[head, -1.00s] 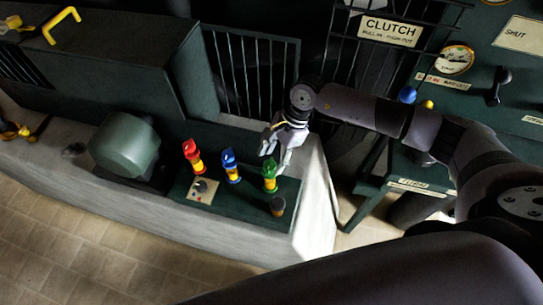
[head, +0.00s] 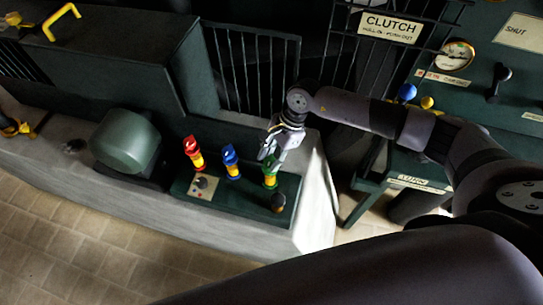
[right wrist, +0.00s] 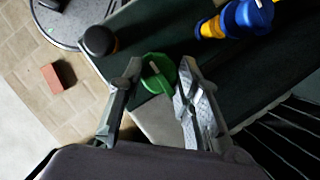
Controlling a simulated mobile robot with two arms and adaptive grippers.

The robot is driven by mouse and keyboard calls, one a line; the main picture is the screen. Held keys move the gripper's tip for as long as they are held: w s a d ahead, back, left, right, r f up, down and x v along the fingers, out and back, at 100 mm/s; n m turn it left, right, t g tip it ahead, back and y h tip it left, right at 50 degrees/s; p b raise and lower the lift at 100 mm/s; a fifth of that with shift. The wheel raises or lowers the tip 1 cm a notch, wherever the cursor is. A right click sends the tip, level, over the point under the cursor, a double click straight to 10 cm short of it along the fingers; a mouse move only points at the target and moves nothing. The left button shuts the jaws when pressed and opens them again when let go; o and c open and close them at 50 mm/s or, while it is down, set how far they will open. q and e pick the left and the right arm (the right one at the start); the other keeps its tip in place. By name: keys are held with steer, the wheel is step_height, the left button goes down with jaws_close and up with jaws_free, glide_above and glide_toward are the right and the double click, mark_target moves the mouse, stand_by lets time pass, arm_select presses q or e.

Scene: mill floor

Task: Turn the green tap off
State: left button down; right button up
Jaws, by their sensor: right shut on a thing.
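The green tap (head: 270,178) stands at the right end of a dark green panel, on a yellow base. In the right wrist view the green tap head (right wrist: 157,74) with a pale pointer mark lies between my fingertips. My right gripper (head: 268,158) comes down onto the tap from above, its fingers on either side of the head and shut on it. The gripper also shows in the right wrist view (right wrist: 160,80). The fingers partly hide the tap head in the head view. My left gripper is not in view.
A blue tap (head: 231,161) and a red tap (head: 193,152) stand left of the green one. A dark knob (head: 278,203) is just in front of it. A barred guard (head: 255,75) rises behind. A reddish block (right wrist: 58,76) lies on the floor.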

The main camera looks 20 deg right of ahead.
steer(key=shift+c, duration=1.4)
steer(key=shift+m, duration=0.3)
steer(key=shift+m+t+b, duration=0.3)
steer(key=shift+m+b, duration=0.15)
steer(key=shift+m, duration=0.05)
steer(key=m+b, duration=0.1)
steer(key=m, duration=0.1)
steer(key=m+t+b, duration=0.1)
steer(key=m, duration=0.1)
steer(key=shift+s+f+t, duration=0.1)
steer(key=shift+t, duration=0.2)
steer(key=m+t+b, duration=0.1)
steer(key=m+b, duration=0.1)
steer(key=m, duration=0.1)
steer(key=shift+s+m+h, duration=0.1)
steer(key=shift+m+h, duration=0.3)
steer(key=m+h+b, duration=0.1)
steer(key=m+b, duration=0.1)
steer(key=m+t+b, duration=0.1)
steer(key=m, duration=0.2)
steer(key=shift+a+t+h+b, duration=0.2)
steer(key=shift+t+h+b, duration=0.1)
steer(key=shift+h+b, duration=0.1)
steer(key=shift+m+h+b, duration=0.5)
steer(key=shift+m+b, duration=0.5)
steer(key=shift+m, duration=0.7)
steer(key=shift+t, duration=0.3)
